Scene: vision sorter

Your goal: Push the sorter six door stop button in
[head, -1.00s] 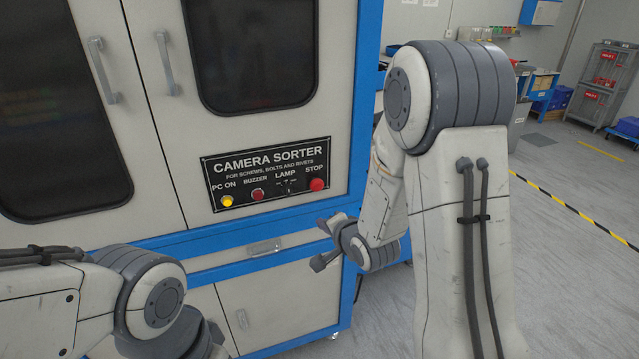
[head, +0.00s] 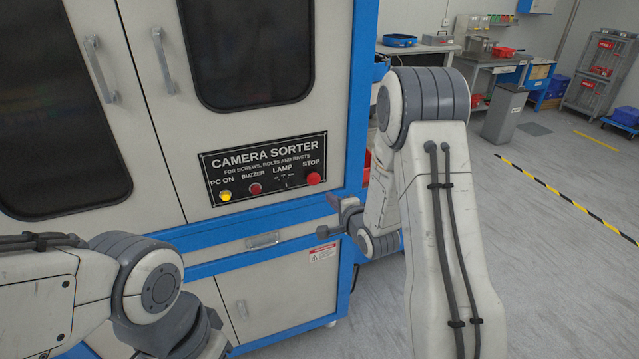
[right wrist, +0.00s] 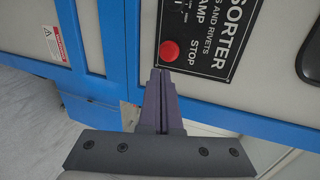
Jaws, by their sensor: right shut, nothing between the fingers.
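The red round stop button (head: 313,179) is at the right end of the black "Camera Sorter" panel (head: 262,168) on the cabinet front, under the word STOP. It also shows in the right wrist view (right wrist: 169,50), just beyond the fingertips. My right gripper (head: 326,216) is below and to the right of the button in the head view, apart from it. In the right wrist view its fingers (right wrist: 160,74) are together and empty, pointing toward the panel. My left arm is at lower left; its gripper is out of sight.
The panel also bears a lit yellow button (head: 225,196), a dark red buzzer button (head: 255,189) and a lamp switch (head: 286,182). A drawer handle (head: 263,241) lies below. A grey bin (head: 503,115) and workbench stand behind on the right. Grey floor is open at right.

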